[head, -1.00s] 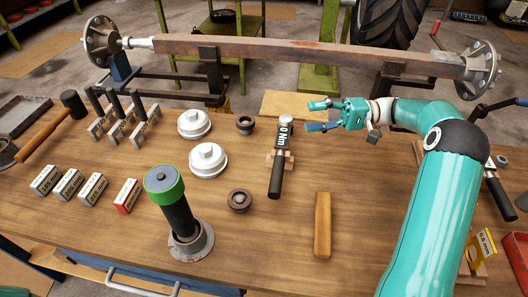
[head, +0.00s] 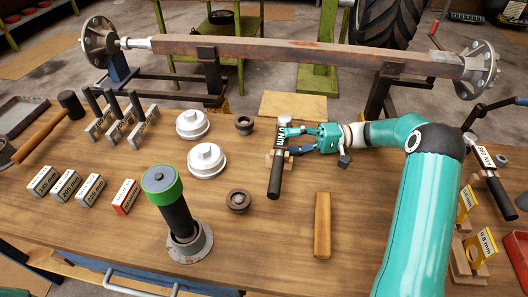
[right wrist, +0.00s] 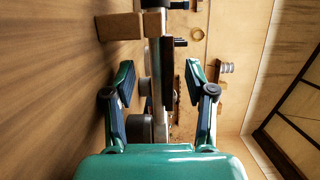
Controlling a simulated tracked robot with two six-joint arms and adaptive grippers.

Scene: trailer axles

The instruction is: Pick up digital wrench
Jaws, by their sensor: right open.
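The digital wrench (head: 275,178), with a black handle and a pale "Nm" display, lies on a small wooden rest on the bench in the head view. My right gripper (head: 288,141) is at the display part of the wrench, above the handle, with its fingers apart. In the right wrist view the open fingers (right wrist: 160,78) stand left and right of the wrench's long body (right wrist: 156,58), with gaps visible on both sides. Wooden rest blocks (right wrist: 120,27) show beyond the fingertips. My left gripper is not in view.
A wooden bar (head: 322,225), a silver hub cap (head: 207,160) and a dark ring (head: 239,201) lie nearby. A green-topped black cylinder (head: 175,205) stands in front. A second labelled tool (head: 493,180) lies at right. The trailer axle (head: 310,52) spans behind the bench.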

